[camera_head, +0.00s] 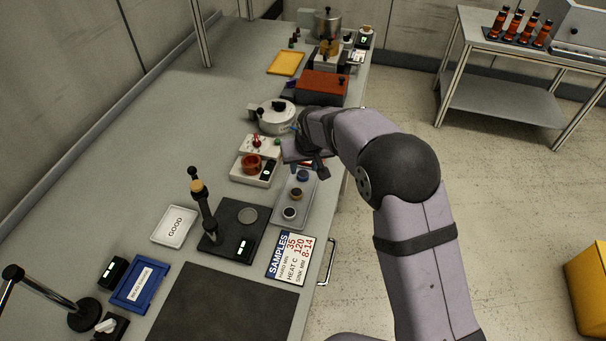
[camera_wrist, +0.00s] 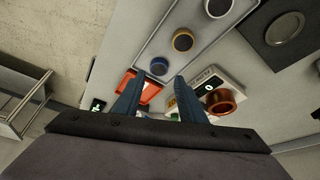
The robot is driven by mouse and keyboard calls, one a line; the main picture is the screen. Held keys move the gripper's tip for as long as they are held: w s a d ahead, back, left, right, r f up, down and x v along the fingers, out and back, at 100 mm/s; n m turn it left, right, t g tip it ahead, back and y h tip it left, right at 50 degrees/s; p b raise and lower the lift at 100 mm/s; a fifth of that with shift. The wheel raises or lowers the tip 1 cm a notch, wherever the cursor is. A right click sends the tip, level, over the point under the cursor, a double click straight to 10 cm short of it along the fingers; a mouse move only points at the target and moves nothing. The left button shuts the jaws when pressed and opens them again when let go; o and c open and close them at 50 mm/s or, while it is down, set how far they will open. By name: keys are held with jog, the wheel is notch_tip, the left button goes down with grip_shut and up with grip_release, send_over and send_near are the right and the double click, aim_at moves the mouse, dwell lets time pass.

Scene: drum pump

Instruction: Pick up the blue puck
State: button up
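The blue puck (camera_head: 302,175) lies at the far end of a grey tray (camera_head: 307,205), partly under my gripper in the head view. In the wrist view the blue puck (camera_wrist: 159,67) shows between and just beyond the fingertips, toward the tray's end. My gripper (camera_wrist: 157,79) is open, its two blue-grey fingers spread and empty. In the head view my gripper (camera_head: 308,169) hangs above the tray's far end. The height gap to the puck is hard to judge.
A brass-coloured puck (camera_wrist: 183,40) and a pale grey puck (camera_wrist: 218,7) share the tray. A device with a copper-red cup (camera_head: 251,163) stands left of the tray. A white round pot (camera_head: 275,116) and a red-orange box (camera_head: 319,86) stand farther back. The bench's right edge is close.

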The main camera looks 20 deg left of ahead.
aim_at(303, 174)
jog(key=shift+p+x, duration=1.4)
jog(key=shift+x, duration=1.2)
jog(key=shift+d, duration=0.2)
jog(key=c, duration=0.8)
